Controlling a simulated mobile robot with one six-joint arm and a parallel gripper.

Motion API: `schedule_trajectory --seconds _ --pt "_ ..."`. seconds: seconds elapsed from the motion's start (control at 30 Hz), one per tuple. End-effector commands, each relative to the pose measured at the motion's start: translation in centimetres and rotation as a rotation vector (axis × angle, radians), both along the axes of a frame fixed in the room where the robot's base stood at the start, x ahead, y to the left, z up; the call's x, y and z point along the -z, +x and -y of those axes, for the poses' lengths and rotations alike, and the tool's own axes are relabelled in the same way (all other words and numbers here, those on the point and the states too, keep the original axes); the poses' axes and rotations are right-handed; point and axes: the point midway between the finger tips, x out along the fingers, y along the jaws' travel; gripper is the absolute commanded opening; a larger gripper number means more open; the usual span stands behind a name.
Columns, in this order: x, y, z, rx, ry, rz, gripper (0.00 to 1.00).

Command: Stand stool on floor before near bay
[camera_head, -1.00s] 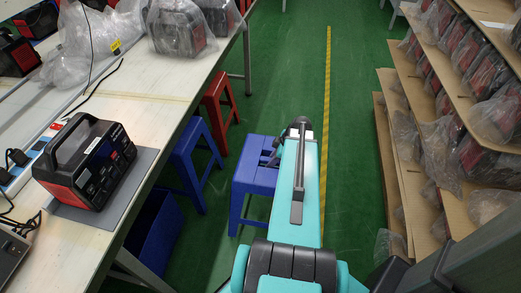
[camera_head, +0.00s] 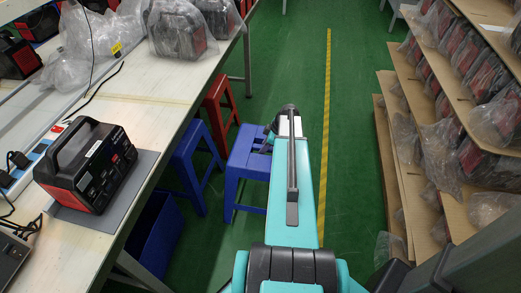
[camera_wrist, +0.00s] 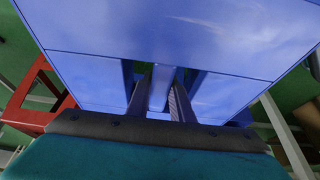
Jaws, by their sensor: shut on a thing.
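A blue stool (camera_head: 245,166) is upright in the aisle, just right of the bench, in the head view. In the wrist view the same stool (camera_wrist: 180,35) fills the upper half. My gripper (camera_wrist: 158,98) is shut on a narrow blue part of the stool between its two dark fingers. In the head view my gripper (camera_head: 267,142) is at the stool's right side, partly hidden by my arm. I cannot tell whether the stool's feet touch the floor.
Another blue stool (camera_head: 193,160) and a red stool (camera_head: 221,107) stand along the bench (camera_head: 165,90). A blue bin (camera_head: 155,235) is under it. Shelves (camera_head: 470,100) with bagged units line the right. Green floor (camera_head: 285,60) with a yellow line (camera_head: 327,110) lies between, clear farther ahead.

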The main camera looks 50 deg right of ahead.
Motion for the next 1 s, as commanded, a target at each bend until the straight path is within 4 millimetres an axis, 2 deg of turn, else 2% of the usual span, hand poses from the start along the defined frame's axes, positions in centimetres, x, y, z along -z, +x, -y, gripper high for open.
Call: schedule_trajectory --seconds 0.1,0.33,0.77,1.0 --pt "0.0 1.3 0.7 -0.001 0.000 0.003 0.00" --pt "0.1 2.7 1.3 -0.001 0.000 0.003 0.00" --pt "0.2 2.9 1.3 -0.001 0.000 0.003 0.00" --pt "1.7 2.9 1.3 -0.002 0.000 0.002 0.00"
